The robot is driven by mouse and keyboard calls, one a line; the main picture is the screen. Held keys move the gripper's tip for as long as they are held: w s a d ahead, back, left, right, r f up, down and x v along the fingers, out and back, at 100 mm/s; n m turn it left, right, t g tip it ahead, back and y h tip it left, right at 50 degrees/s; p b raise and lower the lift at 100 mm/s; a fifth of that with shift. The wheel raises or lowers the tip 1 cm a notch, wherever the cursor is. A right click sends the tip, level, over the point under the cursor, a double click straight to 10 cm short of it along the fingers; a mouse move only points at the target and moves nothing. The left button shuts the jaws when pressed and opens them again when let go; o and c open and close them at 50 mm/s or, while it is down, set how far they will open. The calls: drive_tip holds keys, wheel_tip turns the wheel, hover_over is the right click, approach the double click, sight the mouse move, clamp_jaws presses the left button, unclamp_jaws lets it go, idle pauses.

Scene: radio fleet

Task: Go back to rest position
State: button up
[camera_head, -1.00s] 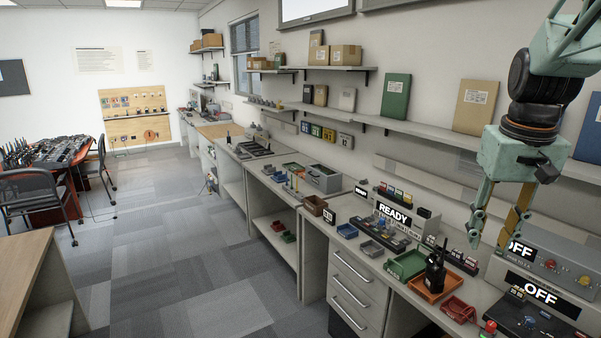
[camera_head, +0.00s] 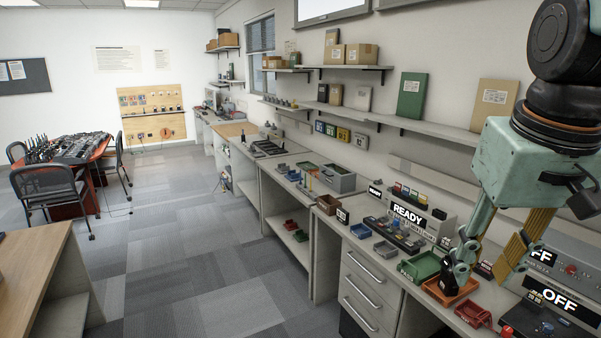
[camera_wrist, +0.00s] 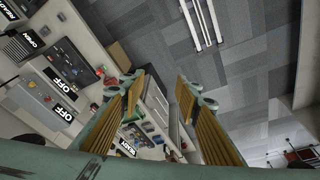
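My gripper (camera_head: 485,268) hangs from the arm at the right of the head view, pointing down in front of the bench. Its two fingers are apart with nothing between them. In the wrist view my gripper (camera_wrist: 160,85) is also open and empty, with floor and bench beyond the tips. A black radio (camera_head: 447,272) stands in the orange tray (camera_head: 440,297) and is partly hidden behind the left finger in the head view.
A green tray (camera_head: 418,267) and a red bin (camera_head: 473,314) stand beside the orange tray. A box marked READY (camera_head: 408,214) and a panel marked OFF (camera_head: 560,299) are on the bench. The grey floor (camera_head: 190,270) is open; a wooden table (camera_head: 35,270) stands at left.

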drive_tip(key=s+a+f, duration=0.1)
drive_tip(key=s+a, duration=0.2)
drive_tip(key=s, duration=0.4)
drive_tip(key=s+a+f+n+t, duration=0.1)
drive_tip(key=s+a, duration=0.3)
drive_tip(key=s, duration=0.3)
drive_tip(key=shift+a+f+y+b, duration=0.3)
drive_tip(key=shift+b, duration=0.05)
idle(0.7)
